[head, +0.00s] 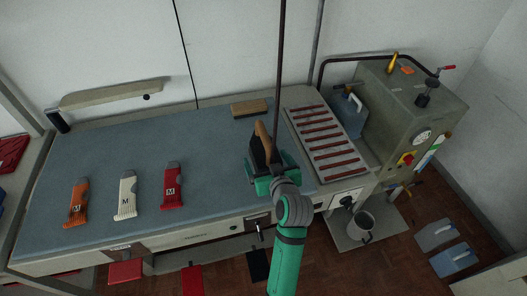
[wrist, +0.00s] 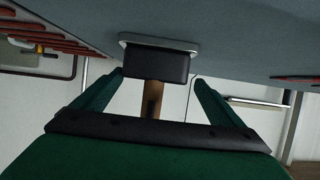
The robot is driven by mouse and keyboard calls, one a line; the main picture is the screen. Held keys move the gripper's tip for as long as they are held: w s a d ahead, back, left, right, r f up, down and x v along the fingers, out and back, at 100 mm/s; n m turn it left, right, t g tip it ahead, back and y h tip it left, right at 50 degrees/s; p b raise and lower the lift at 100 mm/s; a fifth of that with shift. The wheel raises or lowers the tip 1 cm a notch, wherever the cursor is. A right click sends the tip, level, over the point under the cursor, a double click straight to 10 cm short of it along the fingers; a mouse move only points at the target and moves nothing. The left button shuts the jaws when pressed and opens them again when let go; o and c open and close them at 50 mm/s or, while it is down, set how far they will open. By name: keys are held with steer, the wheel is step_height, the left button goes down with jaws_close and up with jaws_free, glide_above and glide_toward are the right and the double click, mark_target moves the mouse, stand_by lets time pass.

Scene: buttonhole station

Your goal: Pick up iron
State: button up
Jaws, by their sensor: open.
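The iron (head: 259,152) has a dark body and a brown wooden handle, and stands on the blue-grey table (head: 100,150) towards its right side. In the wrist view the iron (wrist: 155,62) shows its pale soleplate edge, black body and brown handle, which lies in the gap between my two green fingers. My gripper (wrist: 150,95) is open, with a finger on each side of the handle and visible space on both sides. In the head view my gripper (head: 268,172) covers part of the iron. I cannot tell whether any finger touches it.
A rack with red bars (head: 325,142) lies right of the iron, beside a grey machine (head: 410,105). A brown block (head: 249,108) lies behind. Orange (head: 77,203), white (head: 126,195) and red (head: 172,186) garment pieces lie at left. A dark cable or pole rises near the iron.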

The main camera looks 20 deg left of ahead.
mark_target(259, 149)
steer(key=shift+w+d+x, duration=0.15)
steer(key=shift+d+x, duration=0.05)
steer(key=shift+x, duration=1.15)
steer(key=shift+w+d+x, duration=0.1)
steer(key=shift+d+x, duration=0.05)
steer(key=shift+x, duration=1.2)
steer(key=shift+c, duration=0.5)
steer(key=c, duration=2)
steer(key=shift+r, duration=0.3)
steer(key=shift+c, duration=0.2)
